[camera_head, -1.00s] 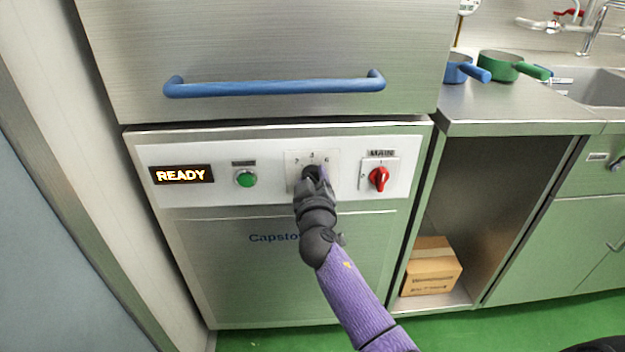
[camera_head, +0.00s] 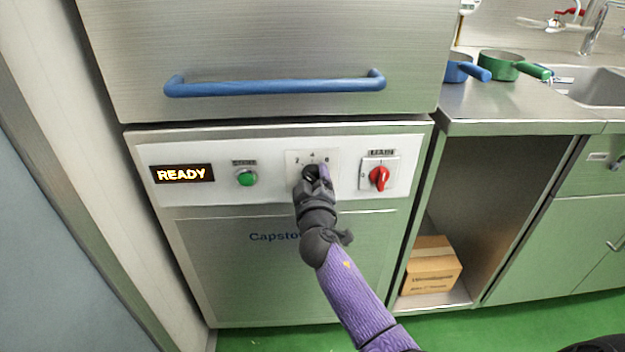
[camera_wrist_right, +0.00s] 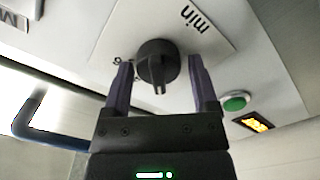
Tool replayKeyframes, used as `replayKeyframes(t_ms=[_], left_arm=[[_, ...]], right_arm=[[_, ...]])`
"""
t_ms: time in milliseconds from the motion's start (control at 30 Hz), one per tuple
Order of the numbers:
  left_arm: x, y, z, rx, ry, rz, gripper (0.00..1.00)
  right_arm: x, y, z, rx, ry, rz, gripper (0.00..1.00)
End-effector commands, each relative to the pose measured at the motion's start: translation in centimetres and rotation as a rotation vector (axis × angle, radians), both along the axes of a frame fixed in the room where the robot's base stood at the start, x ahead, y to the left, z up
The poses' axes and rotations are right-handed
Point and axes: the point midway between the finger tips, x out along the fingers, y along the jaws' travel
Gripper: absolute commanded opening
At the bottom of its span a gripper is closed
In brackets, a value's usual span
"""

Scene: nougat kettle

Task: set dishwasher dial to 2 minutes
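The dishwasher dial is a black knob (camera_wrist_right: 157,65) on a white plate (camera_head: 292,160) marked 2, 4 and 6. In the head view the dial is partly hidden behind my right gripper (camera_head: 318,176). The right wrist view shows my right gripper (camera_wrist_right: 163,88) open, with one purple finger on each side of the knob. Gaps show between the fingers and the knob, and I cannot tell whether either finger touches it. The knob's exact setting is hard to read. My left gripper is not in view.
On the same panel are a lit READY display (camera_head: 181,174), a green button (camera_head: 247,178) and a red main switch (camera_head: 379,178). A blue handle (camera_head: 275,88) juts out above. To the right are a counter with pans (camera_head: 500,66) and an open shelf with a cardboard box (camera_head: 431,268).

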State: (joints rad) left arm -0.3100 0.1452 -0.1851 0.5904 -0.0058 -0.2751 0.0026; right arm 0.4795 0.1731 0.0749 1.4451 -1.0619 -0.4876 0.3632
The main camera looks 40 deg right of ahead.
Motion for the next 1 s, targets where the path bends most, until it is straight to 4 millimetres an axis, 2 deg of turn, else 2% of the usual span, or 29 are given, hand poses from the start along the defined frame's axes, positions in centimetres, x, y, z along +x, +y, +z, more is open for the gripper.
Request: replayKeyframes(t_ms=[33,67,367,467,700,800,1000], left_arm=[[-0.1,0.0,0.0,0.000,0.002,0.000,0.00],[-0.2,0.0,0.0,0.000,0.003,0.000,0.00],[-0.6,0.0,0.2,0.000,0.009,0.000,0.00],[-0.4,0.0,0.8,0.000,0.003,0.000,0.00],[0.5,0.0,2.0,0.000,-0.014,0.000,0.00],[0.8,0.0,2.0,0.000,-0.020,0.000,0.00],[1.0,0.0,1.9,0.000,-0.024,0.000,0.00]], right_arm=[[0.0,0.0,0.0,0.000,-0.001,0.001,0.88],[0.0,0.0,0.0,0.000,-0.002,0.000,0.94],[-0.2,0.1,0.2,0.000,-0.003,0.000,0.95],[-1.3,0.8,0.3,0.001,-0.004,0.001,0.95],[-6.3,3.9,0.3,0.003,-0.002,0.000,0.95],[-7.7,4.7,0.1,0.003,-0.002,0.000,0.95],[-8.5,5.2,0.1,0.000,-0.002,0.000,0.95]])
